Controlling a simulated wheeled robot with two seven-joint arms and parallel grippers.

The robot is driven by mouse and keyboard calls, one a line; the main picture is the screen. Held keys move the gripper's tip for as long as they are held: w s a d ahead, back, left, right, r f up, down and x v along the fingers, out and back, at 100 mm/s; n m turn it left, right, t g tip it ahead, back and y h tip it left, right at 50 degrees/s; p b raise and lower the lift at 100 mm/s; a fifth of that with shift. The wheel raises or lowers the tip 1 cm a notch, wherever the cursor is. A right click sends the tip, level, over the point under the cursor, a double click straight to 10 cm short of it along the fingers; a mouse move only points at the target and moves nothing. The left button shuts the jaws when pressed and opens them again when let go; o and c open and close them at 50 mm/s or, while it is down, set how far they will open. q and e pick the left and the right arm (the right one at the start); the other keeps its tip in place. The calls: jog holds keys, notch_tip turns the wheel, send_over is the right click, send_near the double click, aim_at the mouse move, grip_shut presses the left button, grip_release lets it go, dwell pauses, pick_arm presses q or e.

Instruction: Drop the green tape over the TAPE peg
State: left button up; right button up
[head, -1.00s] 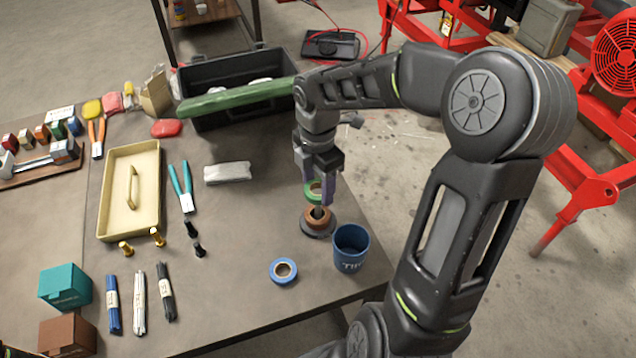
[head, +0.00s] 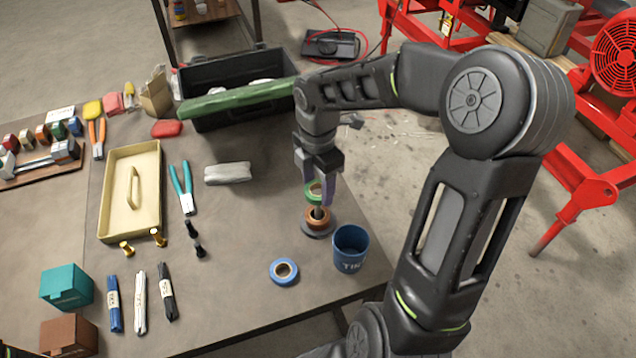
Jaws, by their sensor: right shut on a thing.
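The green tape roll (head: 313,197) is in my right gripper (head: 320,192), which points down and is shut on it. The TAPE peg (head: 318,212) stands right below, and its dark tip shows just under the green roll. A brown tape roll (head: 322,220) sits around the peg, on a dark round base (head: 316,233). The green roll is above the brown roll; I cannot tell whether the peg's tip is inside its hole. My left gripper is not in view.
A blue tape roll (head: 284,271) lies flat on the table in front of the peg. A blue cup (head: 350,248) stands close to the peg's right. A black toolbox (head: 235,80) with a green lid edge is behind. A grey bundle (head: 228,172) lies left.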

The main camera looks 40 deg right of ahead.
jog(key=shift+f, duration=0.4)
dwell(0.4)
jog(key=o, duration=1.3)
jog(key=shift+c, duration=0.2)
notch_tip(320, 180, up, 8)
jog(key=b, duration=0.1)
jog(key=shift+f, duration=0.1)
